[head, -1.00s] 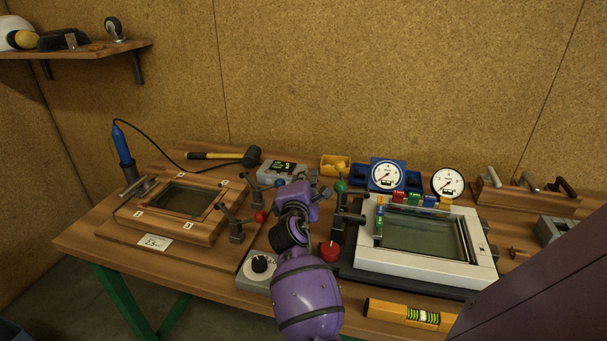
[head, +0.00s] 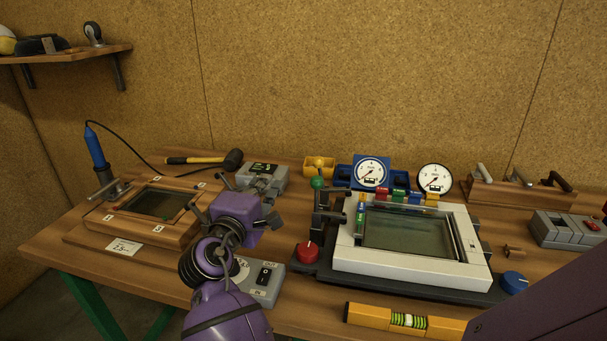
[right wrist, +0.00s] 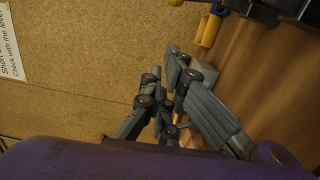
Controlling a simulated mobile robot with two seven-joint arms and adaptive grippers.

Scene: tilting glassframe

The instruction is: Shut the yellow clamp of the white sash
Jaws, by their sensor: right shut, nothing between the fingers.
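The white sash (head: 405,262), a white frame around dark glass, lies on the right half of the bench. Dark clamps (head: 325,215) stand at its left side, one with a green knob (head: 318,183). A round yellow knob (head: 319,161) shows just above the green one, against a yellow bin; I cannot tell whether it belongs to the yellow clamp. A small yellow block (head: 431,200) sits on the sash's far edge. My right gripper (head: 272,212) is left of the sash and clamps, apart from them, shut and empty. Its fingers (right wrist: 164,68) show in the right wrist view.
A red knob (head: 308,250) and a grey switch box (head: 262,285) stand left of the sash's near corner. A yellow level (head: 405,320) lies in front. Two gauges (head: 371,172) stand behind the sash. A wooden frame (head: 180,235) is at left.

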